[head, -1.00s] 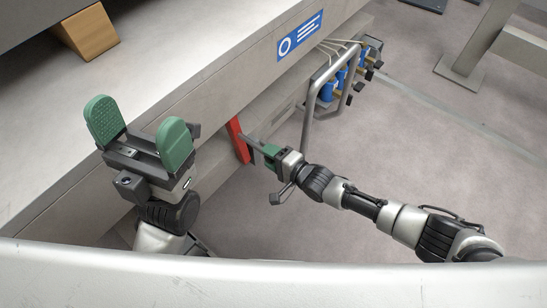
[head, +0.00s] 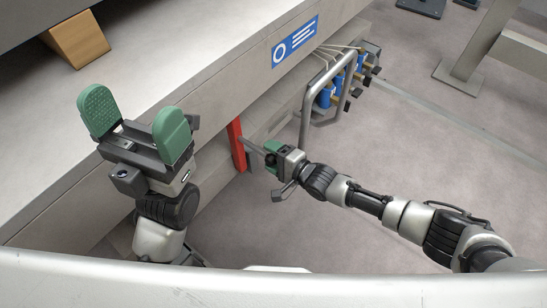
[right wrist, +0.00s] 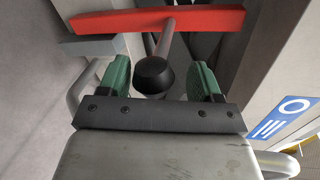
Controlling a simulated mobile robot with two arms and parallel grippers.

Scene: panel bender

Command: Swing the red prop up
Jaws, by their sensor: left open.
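The red prop (head: 236,144) hangs near upright under the front edge of the machine's bed in the head view. In the right wrist view the prop (right wrist: 160,20) lies across the top. A grey rod with a black knob (right wrist: 153,75) sticks out from it. My right gripper (head: 266,155) is at this rod. In the right wrist view my right gripper's green fingers (right wrist: 160,78) stand apart on both sides of the knob, with gaps showing. My left gripper (head: 134,113) is open and empty, raised in front of the bed, away from the prop.
A bent metal tube guard (head: 308,100) stands beyond the prop, with blue cylinders (head: 325,97) behind it. A blue sign (head: 295,41) is on the bed's front. A wooden block (head: 77,40) lies on the bed. The floor right of my right arm is clear.

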